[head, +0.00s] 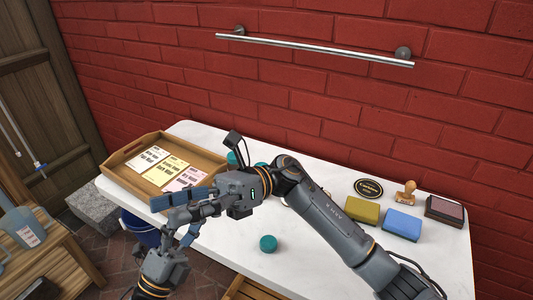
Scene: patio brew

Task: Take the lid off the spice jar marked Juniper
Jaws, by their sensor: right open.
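Teal round tops that look like jar lids show on the white table (320,270): one near the front (268,243), and two farther back, a left one (232,158) and a right one (260,165), partly behind my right arm. No Juniper marking is readable, so I cannot tell which jar is Juniper. My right gripper (186,216) reaches left across the table, open, with nothing seen between its fingers; it is left of the front teal top and apart from it. My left gripper (168,255) is at the lower left, overlapping the right one's fingers in view; its jaws are unclear.
A wooden tray (198,153) with paper cards (168,170) stands at the back left. At the right are a yellow block (362,211), a blue block (402,224), a stamp (405,193), a dark pad (445,210) and a black disc (368,189). A rail (315,50) crosses the brick wall.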

